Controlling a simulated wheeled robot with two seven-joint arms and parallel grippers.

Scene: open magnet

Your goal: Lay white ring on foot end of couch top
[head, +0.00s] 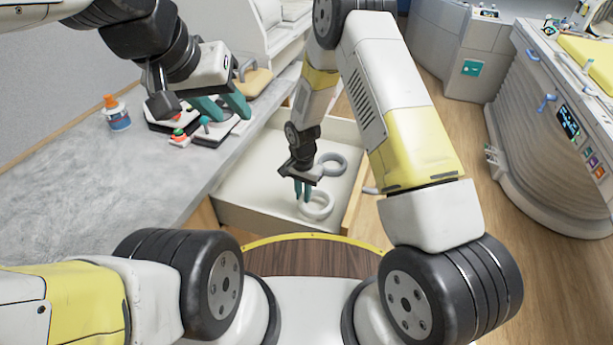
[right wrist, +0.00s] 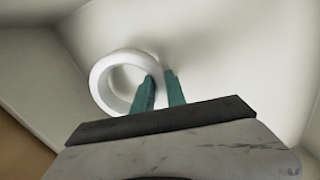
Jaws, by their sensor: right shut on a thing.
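The white ring (head: 317,207) is in the open drawer, in the part nearer me. In the right wrist view the white ring (right wrist: 98,88) lies to the left of the fingertips, with its right wall at them. My right gripper (head: 303,196) reaches down into the drawer and is shut on that wall; its fingers also show in the right wrist view (right wrist: 159,82). My left gripper (head: 228,110) is open and empty above the counter, its teal fingers apart. A yellow pad at the far right (head: 590,62) looks like the couch top; which end is the foot cannot be told.
A grey ring (head: 332,164) lies deeper in the drawer (head: 240,208). The grey counter (head: 65,190) on the left holds an orange-capped bottle (head: 117,113) and a tray (head: 190,128) with small items. Wooden floor (head: 465,170) is clear between drawer and couch.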

